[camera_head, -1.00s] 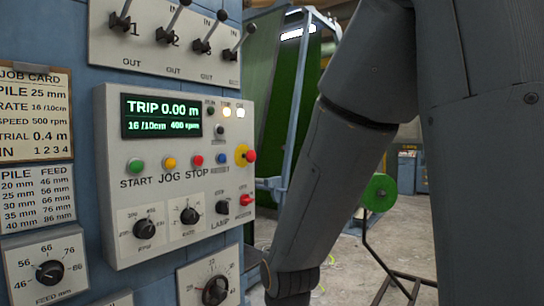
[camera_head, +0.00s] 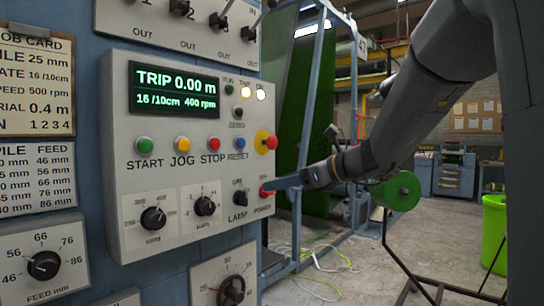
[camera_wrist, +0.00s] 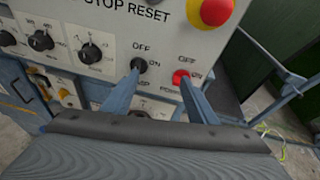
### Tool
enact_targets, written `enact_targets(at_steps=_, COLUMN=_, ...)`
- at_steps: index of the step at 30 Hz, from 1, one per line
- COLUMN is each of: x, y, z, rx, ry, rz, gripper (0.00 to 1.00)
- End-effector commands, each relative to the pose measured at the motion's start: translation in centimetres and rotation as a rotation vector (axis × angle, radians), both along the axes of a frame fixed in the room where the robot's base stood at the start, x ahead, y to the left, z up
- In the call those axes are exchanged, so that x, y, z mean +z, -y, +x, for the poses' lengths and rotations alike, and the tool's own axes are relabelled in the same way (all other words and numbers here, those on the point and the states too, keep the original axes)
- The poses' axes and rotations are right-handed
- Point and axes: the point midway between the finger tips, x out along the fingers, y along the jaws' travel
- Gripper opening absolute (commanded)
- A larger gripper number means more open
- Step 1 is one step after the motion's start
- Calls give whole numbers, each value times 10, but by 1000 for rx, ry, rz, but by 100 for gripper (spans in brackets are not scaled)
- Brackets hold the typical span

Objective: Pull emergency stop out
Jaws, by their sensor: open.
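The emergency stop (camera_head: 271,143) is a red mushroom button on a round yellow plate at the right of the cream control panel (camera_head: 118,215). In the wrist view, the emergency stop (camera_wrist: 215,11) is at the top edge, partly cut off, above and right of my fingers. My gripper (camera_head: 274,186) is at the panel's right edge, below the emergency stop. In the wrist view, my gripper (camera_wrist: 160,82) is open and nothing shows between its fingers. Its right finger overlaps the red power switch; contact cannot be told.
The black lamp switch (camera_head: 240,199) and red power switch (camera_head: 264,192) are close to my fingers. A blue frame (camera_head: 350,110) stands behind my arm. A green roll (camera_head: 397,191) and bin (camera_head: 495,235) are at right. Cables lie on the floor.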

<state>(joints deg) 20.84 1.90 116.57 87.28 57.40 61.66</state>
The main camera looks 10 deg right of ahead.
Motion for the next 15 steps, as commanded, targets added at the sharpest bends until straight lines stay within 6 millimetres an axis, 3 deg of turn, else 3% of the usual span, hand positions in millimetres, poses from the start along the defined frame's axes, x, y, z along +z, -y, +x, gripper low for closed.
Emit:
enact_targets(at_steps=3, x=55, y=22, z=18, rx=-79, ry=44, rz=209, gripper=53)
enact_targets(at_steps=6, x=84, y=34, z=24, rx=-108, ry=69, rz=318, gripper=53)
enact_targets(at_steps=9, x=98, y=38, z=28, rx=-117, ry=79, rz=368, gripper=53)
enact_targets(at_steps=15, x=101, y=24, z=46, rx=-116, ry=79, rz=378, gripper=53)
